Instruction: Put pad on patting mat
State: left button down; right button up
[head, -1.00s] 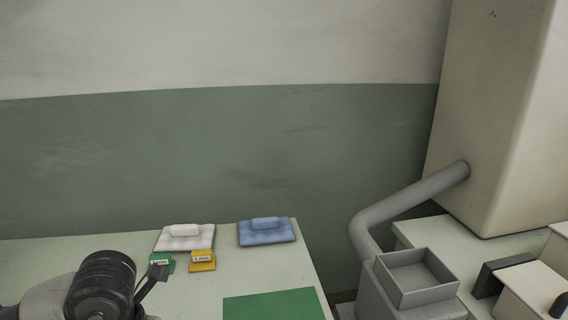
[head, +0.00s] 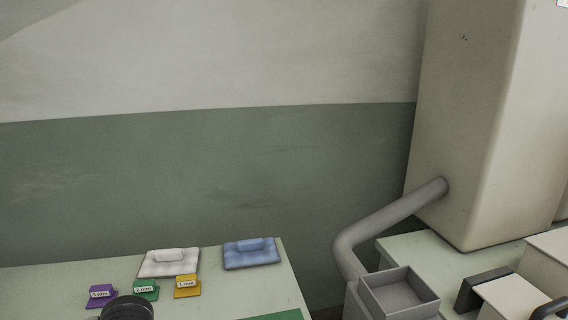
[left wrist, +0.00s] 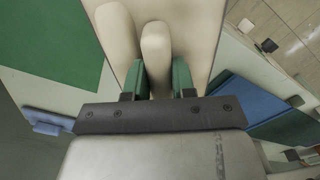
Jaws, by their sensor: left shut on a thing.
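My left gripper (left wrist: 157,82) is shut on the upright cream handle (left wrist: 157,50) of a broad cream piece (left wrist: 204,25), which looks like the pad. A second cream rounded bar (left wrist: 118,40) shows beside the handle. In the head view only the dark round wrist of my left arm shows at the bottom edge; the gripper and pad are below the frame. The green mat, likely the patting mat, shows as a sliver (head: 280,316) at the table's front. It also lies left of the pad in the left wrist view (left wrist: 50,40). My right gripper is not in view.
White (head: 168,263) and blue (head: 251,254) cushioned pieces lie at the table's back. Purple (head: 100,296), green (head: 146,290) and yellow (head: 187,286) labelled tags stand before them. A grey open bin (head: 398,292) and pipe (head: 390,215) stand right of the table.

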pick_arm(q)
jog(key=m, duration=0.4)
jog(key=shift+w+d+f, duration=0.1)
jog(key=shift+d+f, duration=0.1)
jog(key=shift+d, duration=0.1)
jog(key=m, duration=0.5)
jog(key=shift+w+d+f+p, duration=0.15)
jog(key=shift+d+f+p, duration=0.15)
jog(key=shift+p, duration=0.05)
